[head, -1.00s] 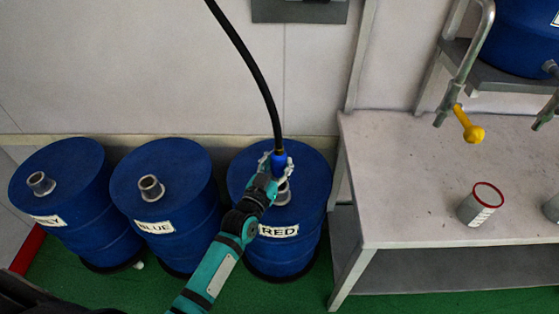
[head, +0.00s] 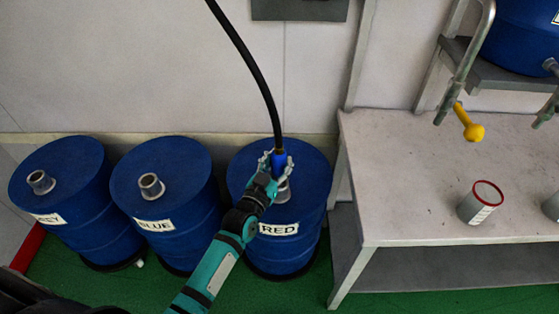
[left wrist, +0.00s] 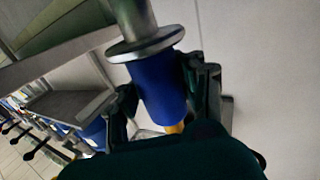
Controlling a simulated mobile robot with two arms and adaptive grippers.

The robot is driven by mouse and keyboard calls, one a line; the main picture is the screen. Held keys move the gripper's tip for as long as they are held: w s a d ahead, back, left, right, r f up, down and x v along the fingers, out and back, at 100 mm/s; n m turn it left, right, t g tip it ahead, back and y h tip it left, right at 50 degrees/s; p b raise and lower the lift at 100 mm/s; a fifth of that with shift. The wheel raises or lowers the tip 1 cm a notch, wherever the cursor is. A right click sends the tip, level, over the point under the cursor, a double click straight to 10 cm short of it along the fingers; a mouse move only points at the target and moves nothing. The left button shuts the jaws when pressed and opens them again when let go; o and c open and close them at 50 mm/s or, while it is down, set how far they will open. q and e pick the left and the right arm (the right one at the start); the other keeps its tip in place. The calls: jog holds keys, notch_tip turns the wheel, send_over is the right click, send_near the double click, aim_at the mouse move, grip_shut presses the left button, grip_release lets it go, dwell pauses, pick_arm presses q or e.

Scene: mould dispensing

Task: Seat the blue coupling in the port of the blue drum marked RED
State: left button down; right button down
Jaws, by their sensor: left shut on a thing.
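The blue coupling (head: 279,160) hangs at the end of a black hose (head: 258,78). My left gripper (head: 272,164) is shut on it, above the drum marked RED (head: 303,244). The metal port (head: 284,191) of this drum shows just below and partly behind the gripper. In the left wrist view the coupling (left wrist: 161,88) sits between my fingers, with a flanged metal tube (left wrist: 137,35) at its end. I cannot tell whether that tube belongs to the coupling or the port, or whether coupling and port touch. My right gripper is not in view.
The drum marked BLUE (head: 163,190) and another blue drum (head: 62,188) stand to the left, each with a metal port. A wall is behind.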

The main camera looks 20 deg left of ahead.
aim_at(276, 176)
pick_arm(q)
jog(key=shift+f, duration=0.1)
jog(key=shift+f+b, duration=0.4)
jog(key=shift+f, duration=0.1)
jog(key=shift+f, duration=0.35)
jog(key=shift+f+b, duration=0.65)
jog(key=shift+f, duration=0.5)
dwell(0.6)
